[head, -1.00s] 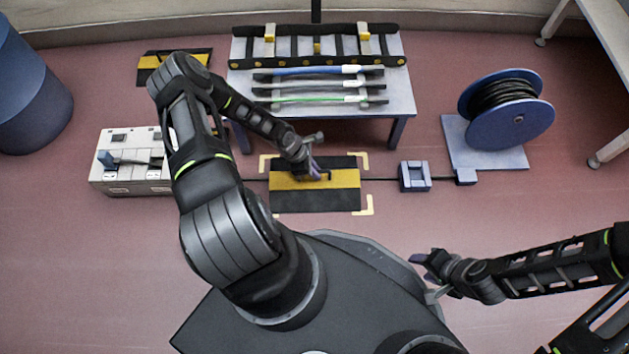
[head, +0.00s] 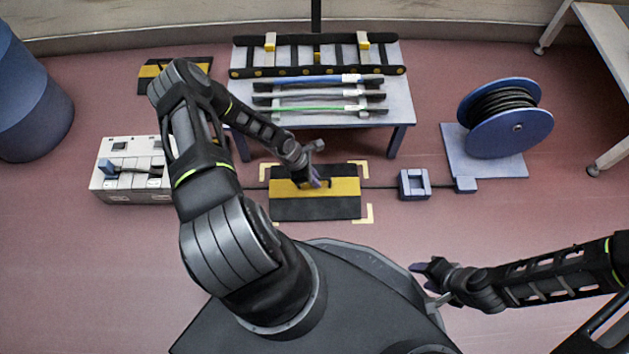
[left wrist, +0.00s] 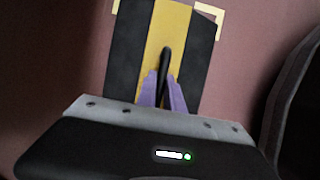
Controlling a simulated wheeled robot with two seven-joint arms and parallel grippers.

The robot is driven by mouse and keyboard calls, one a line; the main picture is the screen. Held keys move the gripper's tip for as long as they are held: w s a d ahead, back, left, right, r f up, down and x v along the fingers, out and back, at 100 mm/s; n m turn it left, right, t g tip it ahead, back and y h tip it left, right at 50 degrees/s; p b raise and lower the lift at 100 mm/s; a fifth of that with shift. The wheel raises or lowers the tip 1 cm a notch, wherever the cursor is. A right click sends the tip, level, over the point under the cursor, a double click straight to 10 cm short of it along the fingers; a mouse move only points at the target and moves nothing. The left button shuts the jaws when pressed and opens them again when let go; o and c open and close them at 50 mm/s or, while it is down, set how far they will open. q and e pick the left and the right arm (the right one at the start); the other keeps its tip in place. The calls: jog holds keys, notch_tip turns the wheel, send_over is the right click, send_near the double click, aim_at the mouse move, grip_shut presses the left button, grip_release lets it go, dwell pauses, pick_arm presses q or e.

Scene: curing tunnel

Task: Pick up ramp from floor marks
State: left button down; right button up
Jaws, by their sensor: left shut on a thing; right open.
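The ramp (head: 342,204) is a black plate with a yellow band across its middle and a dark handle on top. It lies between pale yellow corner marks (head: 364,216) on the floor, in front of the table. My left gripper (head: 318,183) is at the middle of the ramp. In the left wrist view the ramp (left wrist: 125,60) shows with its dark handle (left wrist: 164,62) between the purple fingers (left wrist: 162,90), which are shut on it. Whether the ramp is clear of the floor I cannot tell. My right gripper (head: 420,270) is open and empty at the lower right.
A table (head: 415,100) behind the ramp bears a rack and several cables. A dark cable runs from the white box (head: 110,180) past the ramp to a blue block (head: 414,184) and the cable reel (head: 510,120). Another striped ramp (head: 150,85) lies at the back left.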

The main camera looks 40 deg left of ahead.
pick_arm(q)
notch_tip(320, 180, up, 10)
jog(key=p, duration=0.3)
jog(key=shift+w+f+p, duration=0.1)
jog(key=shift+f+p, duration=0.15)
jog(key=shift+p, duration=0.15)
